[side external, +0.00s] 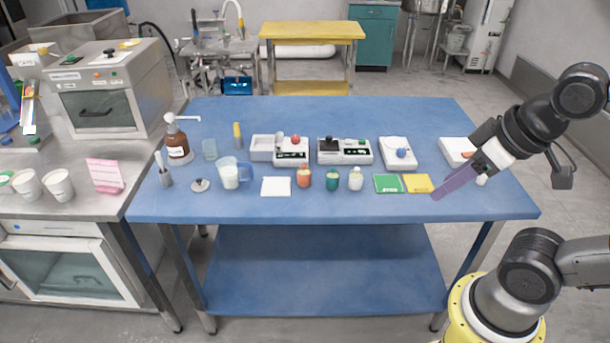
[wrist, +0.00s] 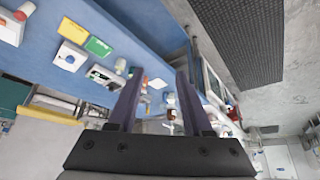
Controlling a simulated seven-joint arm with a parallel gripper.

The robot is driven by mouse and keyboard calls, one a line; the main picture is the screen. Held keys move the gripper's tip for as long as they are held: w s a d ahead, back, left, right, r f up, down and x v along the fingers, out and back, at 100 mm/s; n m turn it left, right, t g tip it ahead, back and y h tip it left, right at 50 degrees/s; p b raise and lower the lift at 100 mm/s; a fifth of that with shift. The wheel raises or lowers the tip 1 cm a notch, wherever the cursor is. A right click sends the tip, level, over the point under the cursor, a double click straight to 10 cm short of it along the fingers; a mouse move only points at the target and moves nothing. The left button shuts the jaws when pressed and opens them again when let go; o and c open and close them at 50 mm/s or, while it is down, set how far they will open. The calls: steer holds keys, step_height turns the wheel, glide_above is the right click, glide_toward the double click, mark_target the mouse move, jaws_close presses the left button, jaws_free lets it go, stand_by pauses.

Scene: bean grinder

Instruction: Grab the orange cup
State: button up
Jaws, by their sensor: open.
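The small orange cup (side external: 304,177) stands upright near the front middle of the blue table, in a row with a dark green cup (side external: 332,180) and a whitish cup (side external: 355,179). In the wrist view a small orange patch (wrist: 145,80) shows between the fingers; it is too small to be sure that it is the cup. My gripper (side external: 437,194) is open and empty, with purple fingers, above the right part of the table. It is well to the right of the orange cup and apart from it. Its fingers also show in the wrist view (wrist: 157,78).
Green (side external: 388,184) and yellow (side external: 418,184) pads lie near my gripper. White devices (side external: 345,151) stand behind. The table's front strip is mostly clear.

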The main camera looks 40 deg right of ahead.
steer(key=o, duration=0.5)
steer(key=shift+o, duration=0.2)
